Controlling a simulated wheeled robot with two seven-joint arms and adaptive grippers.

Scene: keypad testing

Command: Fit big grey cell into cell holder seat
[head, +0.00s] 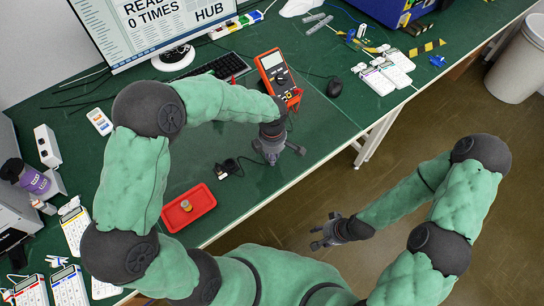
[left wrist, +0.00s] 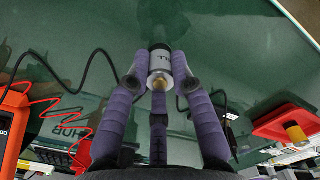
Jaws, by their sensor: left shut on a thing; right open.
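My left gripper (head: 270,150) is over the green table, below the multimeter in the head view. In the left wrist view its purple-grey fingers (left wrist: 160,85) are shut on the big grey cell (left wrist: 160,65), a silver cylinder with a dark end and dark lettering. The cell's brass-coloured tip points back toward the palm. In the head view the cell cannot be made out in the gripper. A small black item with cables (head: 229,167) lies left of the gripper; I cannot tell whether it is the cell holder. My right gripper (head: 326,234) is open and empty, away from the table above the floor.
A red tray (head: 175,217) with a copper-coloured cell (head: 186,205) stands nearer the table's front edge. An orange multimeter (head: 285,73) with red leads and a black mouse (head: 334,87) lie beyond the gripper. Several keypads lie at the left and far right.

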